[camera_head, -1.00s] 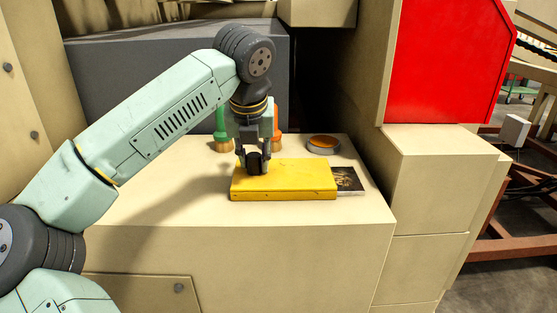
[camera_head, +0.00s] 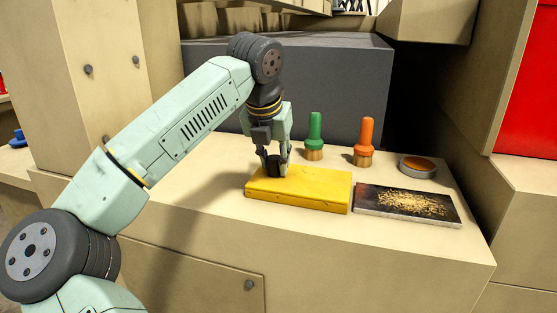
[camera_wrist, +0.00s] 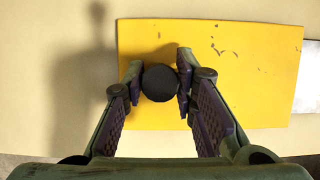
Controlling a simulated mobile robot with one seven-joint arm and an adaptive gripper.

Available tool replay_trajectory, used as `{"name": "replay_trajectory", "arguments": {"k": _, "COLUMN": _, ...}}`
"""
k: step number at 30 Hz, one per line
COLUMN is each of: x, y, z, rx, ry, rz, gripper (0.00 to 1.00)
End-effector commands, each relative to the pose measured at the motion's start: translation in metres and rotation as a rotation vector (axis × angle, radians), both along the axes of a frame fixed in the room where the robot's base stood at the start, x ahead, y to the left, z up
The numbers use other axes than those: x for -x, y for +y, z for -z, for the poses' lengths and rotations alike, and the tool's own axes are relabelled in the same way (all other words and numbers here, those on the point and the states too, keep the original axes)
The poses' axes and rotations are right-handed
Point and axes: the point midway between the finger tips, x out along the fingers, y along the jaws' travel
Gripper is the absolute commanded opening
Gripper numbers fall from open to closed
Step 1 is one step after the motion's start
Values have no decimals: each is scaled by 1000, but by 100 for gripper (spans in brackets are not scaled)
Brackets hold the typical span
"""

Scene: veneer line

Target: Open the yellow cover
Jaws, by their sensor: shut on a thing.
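The yellow cover (camera_head: 315,190) is a flat, slightly worn slab lying on the beige bench top. My gripper (camera_head: 275,168) is shut on the round black knob (camera_wrist: 160,83) near the cover's left end. In the wrist view the two fingers stand on either side of the knob, and the yellow cover (camera_wrist: 240,90) spreads under it. A dark rectangular plate (camera_head: 375,203) with a heap of golden shavings (camera_head: 412,205) lies uncovered just right of the cover. A narrow gap shows between them.
Behind the cover and plate stand a green-handled tool (camera_head: 315,132) and an orange-handled tool (camera_head: 365,140). A round grey dish (camera_head: 418,166) with orange content sits at the back right. A dark grey block (camera_head: 340,90) rises behind. The bench (camera_head: 200,195) is clear left of the cover.

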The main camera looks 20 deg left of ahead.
Motion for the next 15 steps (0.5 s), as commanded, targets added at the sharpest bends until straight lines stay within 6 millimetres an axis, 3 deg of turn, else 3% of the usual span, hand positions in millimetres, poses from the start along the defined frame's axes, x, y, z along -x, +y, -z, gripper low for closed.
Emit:
{"name": "replay_trajectory", "arguments": {"k": 3, "x": 0, "y": 0, "z": -1, "rx": 0, "ry": 0, "rz": 1, "gripper": 0}}
{"name": "replay_trajectory", "arguments": {"k": 4, "x": 0, "y": 0, "z": -1, "rx": 0, "ry": 0, "rz": 1, "gripper": 28}}
{"name": "replay_trajectory", "arguments": {"k": 12, "x": 0, "y": 0, "z": 0, "rx": 0, "ry": 0, "rz": 0, "gripper": 46}}
{"name": "replay_trajectory", "arguments": {"k": 15, "x": 0, "y": 0, "z": 0, "rx": 0, "ry": 0, "rz": 0, "gripper": 46}}
